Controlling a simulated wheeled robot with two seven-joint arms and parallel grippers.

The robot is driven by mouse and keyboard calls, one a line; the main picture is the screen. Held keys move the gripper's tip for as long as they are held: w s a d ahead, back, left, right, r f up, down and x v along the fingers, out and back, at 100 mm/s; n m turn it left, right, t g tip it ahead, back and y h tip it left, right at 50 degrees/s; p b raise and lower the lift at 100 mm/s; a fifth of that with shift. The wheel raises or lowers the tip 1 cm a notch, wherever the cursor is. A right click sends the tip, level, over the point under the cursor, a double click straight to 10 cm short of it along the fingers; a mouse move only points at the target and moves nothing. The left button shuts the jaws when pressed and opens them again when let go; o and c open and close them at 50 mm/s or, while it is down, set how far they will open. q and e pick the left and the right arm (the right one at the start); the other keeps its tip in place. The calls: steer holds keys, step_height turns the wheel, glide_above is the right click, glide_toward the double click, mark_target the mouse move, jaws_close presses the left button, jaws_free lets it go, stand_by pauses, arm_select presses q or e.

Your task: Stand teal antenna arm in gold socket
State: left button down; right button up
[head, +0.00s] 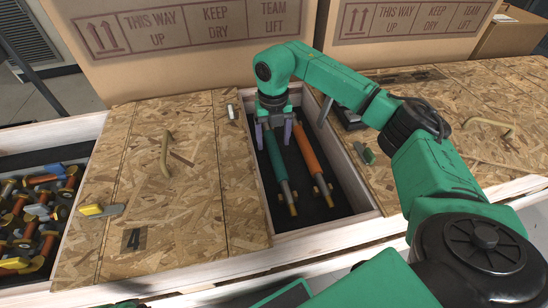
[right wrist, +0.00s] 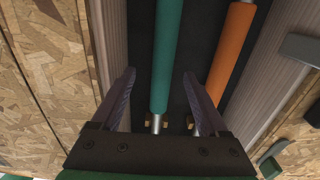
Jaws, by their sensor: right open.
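The teal antenna arm (head: 275,158) lies in a dark-lined wooden compartment, with a silver shaft and a gold tip toward the near end. In the right wrist view the teal arm (right wrist: 168,50) runs between my open fingers. An orange antenna arm (head: 306,150) lies parallel on its right; it also shows in the right wrist view (right wrist: 232,50). My right gripper (head: 274,136) is open, pointing down over the far part of the teal arm, one finger on each side. I cannot tell any contact. No gold socket is identifiable. My left gripper is not in view.
Wooden lid panels with handles (head: 166,152) flank the compartment (head: 325,236). A bin of mixed coloured parts (head: 35,215) is at the left. Large cardboard boxes (head: 185,45) stand behind. A pale wooden wall of the compartment (right wrist: 268,70) is close on the right in the wrist view.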

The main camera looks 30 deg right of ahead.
mark_target(275, 151)
steer(key=f, duration=0.2)
steer(key=f+b, duration=0.1)
steer(key=shift+s+d+f, duration=0.15)
steer(key=shift+d+f, duration=0.05)
steer(key=shift+d, duration=0.05)
steer(key=shift+f, duration=0.9)
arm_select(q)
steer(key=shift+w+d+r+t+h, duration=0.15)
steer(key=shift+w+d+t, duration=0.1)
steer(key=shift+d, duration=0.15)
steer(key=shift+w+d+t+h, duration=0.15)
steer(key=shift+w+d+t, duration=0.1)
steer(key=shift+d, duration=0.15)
arm_select(e)
steer(key=shift+r, duration=0.15)
jaws_close()
